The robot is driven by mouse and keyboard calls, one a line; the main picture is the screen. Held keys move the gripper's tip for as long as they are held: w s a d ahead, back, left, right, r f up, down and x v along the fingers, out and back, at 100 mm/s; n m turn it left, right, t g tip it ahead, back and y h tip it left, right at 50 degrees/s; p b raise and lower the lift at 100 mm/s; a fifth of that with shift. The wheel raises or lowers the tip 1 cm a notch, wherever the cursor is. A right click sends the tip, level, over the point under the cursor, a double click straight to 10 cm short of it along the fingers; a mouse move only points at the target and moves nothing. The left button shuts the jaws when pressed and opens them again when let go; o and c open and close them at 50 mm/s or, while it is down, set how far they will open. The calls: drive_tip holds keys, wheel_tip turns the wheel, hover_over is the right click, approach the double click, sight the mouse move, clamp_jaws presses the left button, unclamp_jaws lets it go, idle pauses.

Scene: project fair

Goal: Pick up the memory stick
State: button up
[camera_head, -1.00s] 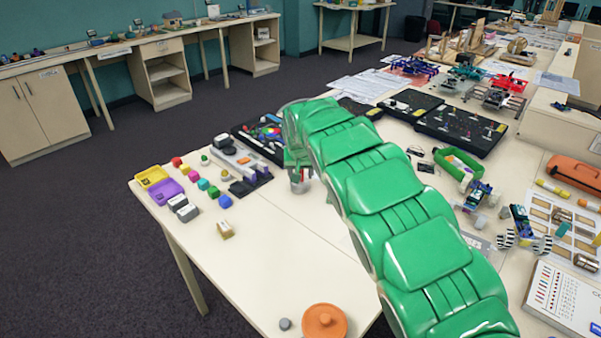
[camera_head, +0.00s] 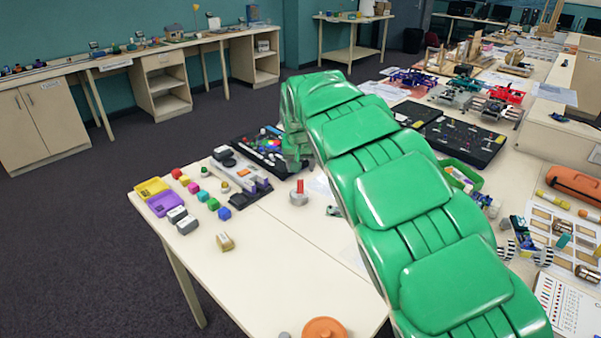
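My green arm reaches across the table, and my gripper (camera_head: 294,158) is at its far end, near the black tray of small parts. Its fingers are small and mostly merged with the arm's end, so I cannot tell whether they are open or hold anything. Just in front of it stands a small grey round holder (camera_head: 298,199) with a red upright piece (camera_head: 300,186). The gripper looks apart from it. I cannot make out a memory stick for certain; my arm hides part of the table.
Colored cubes (camera_head: 213,204), a yellow tray (camera_head: 151,187) and a purple tray (camera_head: 165,204) lie at the table's left. A black tray (camera_head: 258,143) lies behind. An orange lidded thing (camera_head: 325,329) is at the front edge. The front middle of the table is clear.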

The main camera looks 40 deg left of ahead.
drive_tip(key=shift+s+d+r, duration=0.2)
drive_tip(key=shift+r, duration=0.35)
drive_tip(key=shift+c, duration=0.2)
